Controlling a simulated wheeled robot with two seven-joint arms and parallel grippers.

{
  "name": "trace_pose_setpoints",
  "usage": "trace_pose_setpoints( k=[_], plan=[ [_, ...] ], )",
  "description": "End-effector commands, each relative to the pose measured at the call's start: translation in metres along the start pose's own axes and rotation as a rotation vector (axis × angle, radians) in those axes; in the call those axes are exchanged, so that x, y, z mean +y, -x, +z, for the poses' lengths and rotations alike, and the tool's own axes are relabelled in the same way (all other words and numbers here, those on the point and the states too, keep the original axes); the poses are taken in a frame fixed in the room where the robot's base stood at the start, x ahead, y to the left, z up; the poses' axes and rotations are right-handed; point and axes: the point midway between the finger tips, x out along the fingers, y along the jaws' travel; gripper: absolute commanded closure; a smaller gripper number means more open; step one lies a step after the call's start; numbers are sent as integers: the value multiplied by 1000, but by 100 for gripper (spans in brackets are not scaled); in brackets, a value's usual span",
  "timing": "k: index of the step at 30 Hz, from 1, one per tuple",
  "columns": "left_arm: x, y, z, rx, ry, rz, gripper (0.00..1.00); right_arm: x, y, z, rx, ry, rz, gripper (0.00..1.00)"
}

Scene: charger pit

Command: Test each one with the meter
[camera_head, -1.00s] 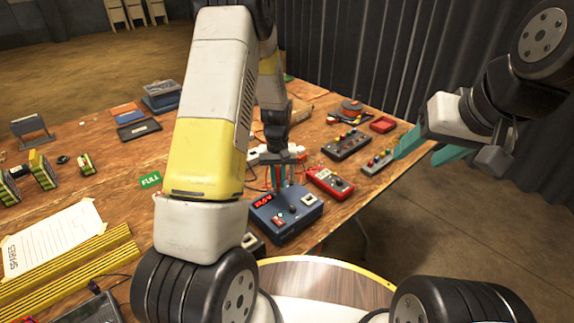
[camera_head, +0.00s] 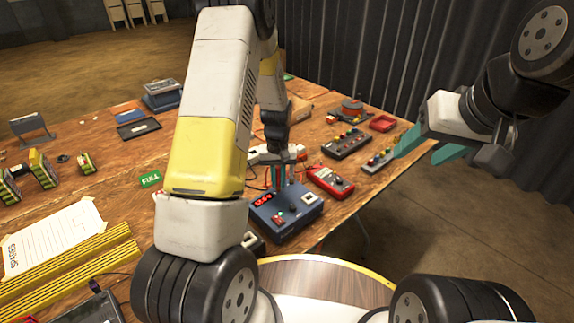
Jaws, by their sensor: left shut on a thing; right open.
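A blue box (camera_head: 268,222) with a red lit display (camera_head: 262,200) stands near the table's right front edge; its digits are too small to read surely. A red handheld meter (camera_head: 330,181) lies just behind it to the right. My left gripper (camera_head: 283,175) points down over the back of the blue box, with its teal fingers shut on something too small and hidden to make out. I cannot tell whether that touches the box. Several yellow-and-black striped blocks (camera_head: 40,167) stand at the far left. My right gripper (camera_head: 428,148) is open and empty, off the table's right side.
A green FULL sign (camera_head: 150,179) stands left of my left arm. Grey boxes with coloured knobs (camera_head: 346,144), a red tray (camera_head: 383,123) and a dark tray (camera_head: 138,129) lie farther back. A paper sheet (camera_head: 55,238) and yellow ribbed strips (camera_head: 75,270) cover the left front.

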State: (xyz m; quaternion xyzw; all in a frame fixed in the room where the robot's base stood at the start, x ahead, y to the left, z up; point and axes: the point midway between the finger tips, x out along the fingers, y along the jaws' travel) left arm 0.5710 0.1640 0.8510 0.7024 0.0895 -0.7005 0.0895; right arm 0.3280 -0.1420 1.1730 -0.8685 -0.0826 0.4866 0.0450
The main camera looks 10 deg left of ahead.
Motion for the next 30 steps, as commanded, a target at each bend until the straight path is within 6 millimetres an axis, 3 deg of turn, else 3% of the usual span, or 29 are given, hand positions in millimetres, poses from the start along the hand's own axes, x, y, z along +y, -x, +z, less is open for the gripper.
trace_pose_setpoints(
  k=[4, 5, 8, 9, 15, 18, 30],
  plan=[
    [0, 0, 0, 0, 0, 0, 100, 0, 0, 0, 0, 0, 0, 46],
    [0, 0, 0, 0, 0, 0, 82, 0, 0, 0, 0, 0, 0, 46],
    [0, 0, 0, 0, 0, 0, 62, 0, 0, 0, 0, 0, 0, 46],
    [0, 0, 0, 0, 0, 0, 60, 0, 0, 0, 0, 0, 0, 46],
    [0, 0, 0, 0, 0, 0, 60, 0, 0, 0, 0, 0, 0, 46],
    [0, 0, 0, 0, 0, 0, 45, 0, 0, 0, 0, 0, 0, 46],
    [0, 6, 0, 1, 0, 0, 45, 0, 0, 0, 0, 0, 0, 46]
  ],
)
